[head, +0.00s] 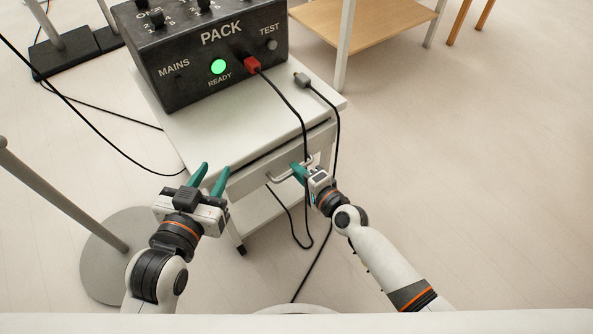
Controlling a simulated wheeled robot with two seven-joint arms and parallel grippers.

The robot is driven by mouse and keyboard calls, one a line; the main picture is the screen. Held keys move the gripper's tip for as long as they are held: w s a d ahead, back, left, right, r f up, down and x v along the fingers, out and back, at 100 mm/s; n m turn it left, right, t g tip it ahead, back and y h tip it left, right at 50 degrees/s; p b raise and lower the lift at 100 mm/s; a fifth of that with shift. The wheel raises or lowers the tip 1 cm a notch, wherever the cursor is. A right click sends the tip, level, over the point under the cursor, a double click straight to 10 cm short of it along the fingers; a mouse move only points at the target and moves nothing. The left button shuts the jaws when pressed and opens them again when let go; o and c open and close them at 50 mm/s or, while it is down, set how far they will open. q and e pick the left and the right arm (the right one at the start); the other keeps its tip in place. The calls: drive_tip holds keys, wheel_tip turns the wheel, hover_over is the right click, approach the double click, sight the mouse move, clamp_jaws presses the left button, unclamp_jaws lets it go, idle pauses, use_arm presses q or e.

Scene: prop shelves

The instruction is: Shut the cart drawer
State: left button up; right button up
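The white cart (202,132) stands in front of me. Its drawer (253,176) sits under the top, with a dark gap showing along its upper edge, so it looks slightly open. A metal bar handle (284,174) is on the drawer front. My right gripper (298,168) is at the handle's right part; its green fingers overlap the handle, and I cannot tell whether they are closed around it. My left gripper (211,176) is open and empty, its two green fingers apart near the left end of the drawer front.
A black PACK box (205,55) with a green lit READY lamp stands on the cart. A red plug (252,64) is in it; a grey plug (302,80) lies on the top. Their cables hang over the drawer front. A pole with a round base (108,255) stands left.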

sight(289, 160)
use_arm(q)
drive_tip(key=shift+w+d+r+t, duration=0.2)
drive_tip(key=shift+r+t, duration=0.2)
drive_tip(key=shift+r, duration=0.25)
use_arm(e)
drive_tip(key=shift+w+a+f, duration=0.1)
drive_tip(key=shift+w+a, duration=0.25)
drive_tip(key=shift+w, duration=0.15)
clamp_jaws()
drive_tip(key=shift+w, duration=0.1)
